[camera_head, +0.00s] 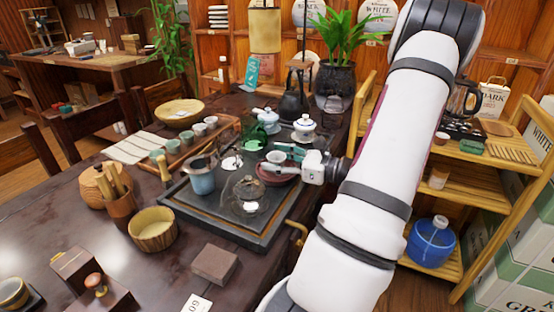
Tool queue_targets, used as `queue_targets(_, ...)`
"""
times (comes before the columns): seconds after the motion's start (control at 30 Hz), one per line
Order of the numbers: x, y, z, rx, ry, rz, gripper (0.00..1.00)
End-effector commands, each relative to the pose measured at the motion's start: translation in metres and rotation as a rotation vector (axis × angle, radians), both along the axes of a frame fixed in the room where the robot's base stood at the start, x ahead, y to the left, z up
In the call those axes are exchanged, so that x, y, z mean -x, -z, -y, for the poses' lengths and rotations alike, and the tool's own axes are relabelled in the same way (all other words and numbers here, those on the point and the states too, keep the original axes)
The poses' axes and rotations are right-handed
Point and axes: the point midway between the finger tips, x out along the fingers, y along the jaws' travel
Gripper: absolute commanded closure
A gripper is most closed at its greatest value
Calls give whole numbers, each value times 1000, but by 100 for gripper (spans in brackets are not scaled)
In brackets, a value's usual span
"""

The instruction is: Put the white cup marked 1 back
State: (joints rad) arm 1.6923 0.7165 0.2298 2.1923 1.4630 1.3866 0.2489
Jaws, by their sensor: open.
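A small white cup (276,156) is at the dark red saucer (268,177) on the black tea tray; I cannot tell whether it rests on it. No number is readable on it. My gripper (283,157) reaches in from the right, its fingers open near this cup. I cannot tell whether they touch it.
The black tea tray (197,215) also holds a grey-blue pitcher (202,180) and a glass pot (248,190). A lidded white bowl (304,126), a green glass piece (254,134) and a black kettle (293,106) stand behind. The table's left front is partly clear.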

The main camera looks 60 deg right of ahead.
Motion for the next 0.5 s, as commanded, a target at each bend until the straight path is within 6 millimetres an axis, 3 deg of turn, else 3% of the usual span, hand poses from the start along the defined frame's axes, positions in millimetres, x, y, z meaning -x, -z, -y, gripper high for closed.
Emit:
queue_targets(0.17,11,-4,2,0,2,-1,40)
queue_targets(0.5,79,-8,10,0,3,-1,40)
